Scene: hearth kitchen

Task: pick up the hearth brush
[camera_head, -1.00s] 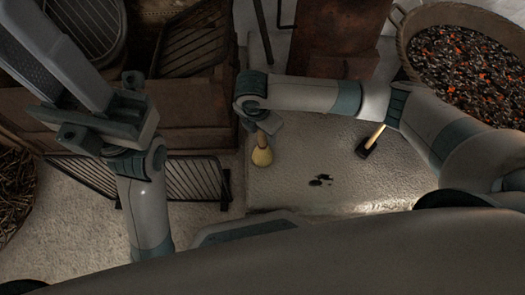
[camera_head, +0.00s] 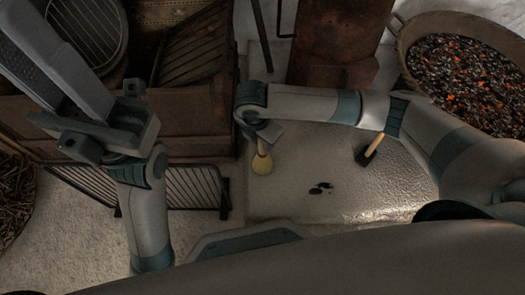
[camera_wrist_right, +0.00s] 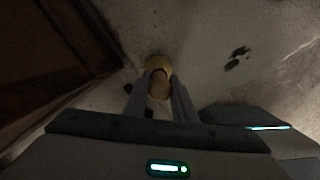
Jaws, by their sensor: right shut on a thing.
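The hearth brush (camera_head: 261,163), with a round yellow-tan head, is below my right gripper (camera_head: 264,138) in the head view, above or at the left edge of the pale stone slab. My right gripper is shut on it. In the right wrist view the brush (camera_wrist_right: 159,66) sits between the two fingers of the right gripper (camera_wrist_right: 160,92). Its grasped part is mostly hidden, and I cannot tell whether it touches the floor.
A wooden-handled tool with a black head (camera_head: 370,150) lies on the stone slab (camera_head: 290,200), near black bits (camera_head: 320,188). A dark metal rack (camera_head: 190,186) and a wooden chest (camera_head: 190,135) are at the left.

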